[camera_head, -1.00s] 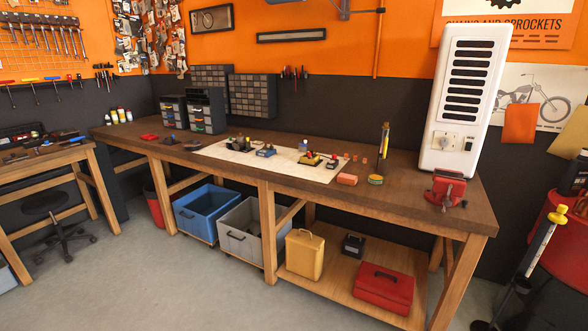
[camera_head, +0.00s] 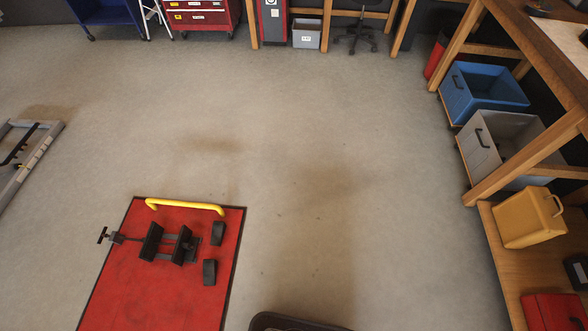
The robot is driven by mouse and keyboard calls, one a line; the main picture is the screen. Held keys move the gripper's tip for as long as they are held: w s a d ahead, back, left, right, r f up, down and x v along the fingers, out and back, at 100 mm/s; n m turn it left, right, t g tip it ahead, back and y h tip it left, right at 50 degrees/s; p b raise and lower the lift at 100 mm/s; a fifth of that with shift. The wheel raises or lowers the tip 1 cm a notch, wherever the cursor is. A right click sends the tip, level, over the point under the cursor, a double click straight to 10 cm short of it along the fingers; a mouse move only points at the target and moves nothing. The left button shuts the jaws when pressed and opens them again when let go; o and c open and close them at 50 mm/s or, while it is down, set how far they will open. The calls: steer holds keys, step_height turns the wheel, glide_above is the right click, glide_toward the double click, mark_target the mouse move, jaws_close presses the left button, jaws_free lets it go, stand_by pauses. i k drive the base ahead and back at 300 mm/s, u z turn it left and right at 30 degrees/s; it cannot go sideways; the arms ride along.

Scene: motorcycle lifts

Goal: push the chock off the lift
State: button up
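The red lift platform (camera_head: 135,290) lies at the lower left of the head view, its near part cut off by the bottom edge. Two small black wedge-shaped blocks, which look like chocks, rest on it near its right edge. One chock (camera_head: 217,233) is nearer the yellow bar, the other chock (camera_head: 209,272) a little closer to me. A black wheel clamp (camera_head: 168,244) with a T-handle sits to their left, and a yellow bar (camera_head: 185,206) crosses the platform's far end. My gripper is not in view.
Open grey floor (camera_head: 330,200) lies beyond and right of the lift. A workbench with a blue bin (camera_head: 482,92), grey bin (camera_head: 510,145) and yellow can (camera_head: 530,217) runs along the right. A grey frame (camera_head: 28,160) stands left. A red tool cabinet (camera_head: 202,16) is at the back.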

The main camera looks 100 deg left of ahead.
mark_target(219, 228)
steer(key=z, duration=2.25)
steer(key=k, duration=1.8)
steer(key=z, duration=3.3)
